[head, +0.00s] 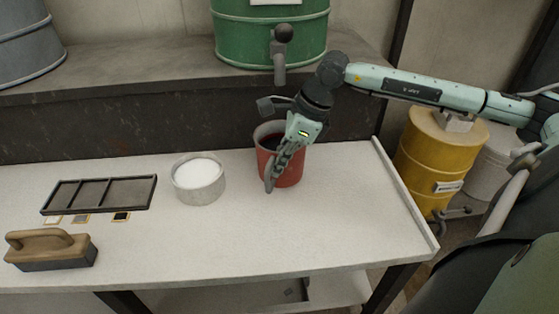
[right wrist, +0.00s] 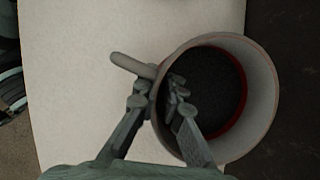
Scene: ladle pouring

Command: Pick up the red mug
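The red mug (head: 266,161) stands upright on the white table in the head view, with dark contents or a dark inside. The right wrist view looks down into the mug (right wrist: 262,88), with its handle (right wrist: 130,65) pointing left. My right gripper (head: 275,168) reaches down over the mug's near side. In the right wrist view, the right gripper (right wrist: 158,92) has one finger inside the mug and the other outside. The fingertips are close together on the wall beside the handle, shut on it. My left gripper is in neither view.
A white-filled round bowl (head: 200,181) stands left of the mug. Farther left are a dark divided tray (head: 98,212) and a wooden-handled block (head: 50,254). A green barrel (head: 235,40) with a tap stands on the ledge behind. The front right of the table (head: 330,232) is clear.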

